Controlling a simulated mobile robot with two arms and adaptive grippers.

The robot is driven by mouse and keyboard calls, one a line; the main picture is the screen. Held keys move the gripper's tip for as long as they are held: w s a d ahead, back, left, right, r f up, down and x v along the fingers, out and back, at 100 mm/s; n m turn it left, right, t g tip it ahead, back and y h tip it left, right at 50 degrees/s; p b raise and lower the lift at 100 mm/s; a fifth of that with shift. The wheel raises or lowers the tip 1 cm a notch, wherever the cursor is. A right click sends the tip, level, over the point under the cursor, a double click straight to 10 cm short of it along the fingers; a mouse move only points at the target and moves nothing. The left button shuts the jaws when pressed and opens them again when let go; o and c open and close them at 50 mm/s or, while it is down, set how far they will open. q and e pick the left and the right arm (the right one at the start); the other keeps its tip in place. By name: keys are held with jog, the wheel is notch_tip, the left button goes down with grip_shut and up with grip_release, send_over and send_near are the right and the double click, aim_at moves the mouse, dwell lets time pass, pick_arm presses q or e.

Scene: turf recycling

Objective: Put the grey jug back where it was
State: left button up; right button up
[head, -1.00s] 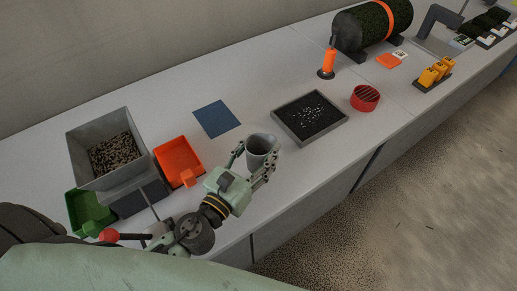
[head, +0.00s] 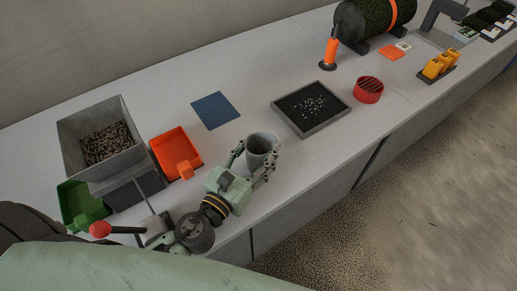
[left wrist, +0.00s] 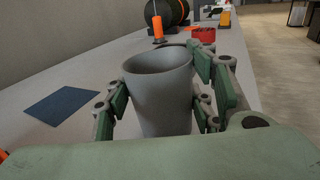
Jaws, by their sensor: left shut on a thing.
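The grey jug (head: 262,149) is upright between the fingers of my left gripper (head: 255,160), near the front edge of the bench. My left gripper is shut on it, with a finger on each side. In the left wrist view the jug (left wrist: 160,90) fills the middle and its open top faces up. The jug's base is hidden, so I cannot tell whether it touches the bench. A blue mat (head: 216,110) lies flat and empty, behind and left of the jug. It also shows in the left wrist view (left wrist: 62,106). My right gripper is not in view.
A black tray with white bits (head: 338,122) and a red round pot (head: 368,90) stand to the right. An orange scoop tray (head: 171,146), a grey bin of granules (head: 70,140) and a green scoop (head: 76,205) are at left. The bench around the blue mat is clear.

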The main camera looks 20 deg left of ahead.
pick_arm(q)
jog(key=shift+f, duration=0.25)
jog(key=o, duration=1.3)
jog(key=shift+o, duration=0.2)
jog(key=o, duration=0.3)
jog(key=v, duration=1.2)
jog(key=shift+s+d, duration=0.1)
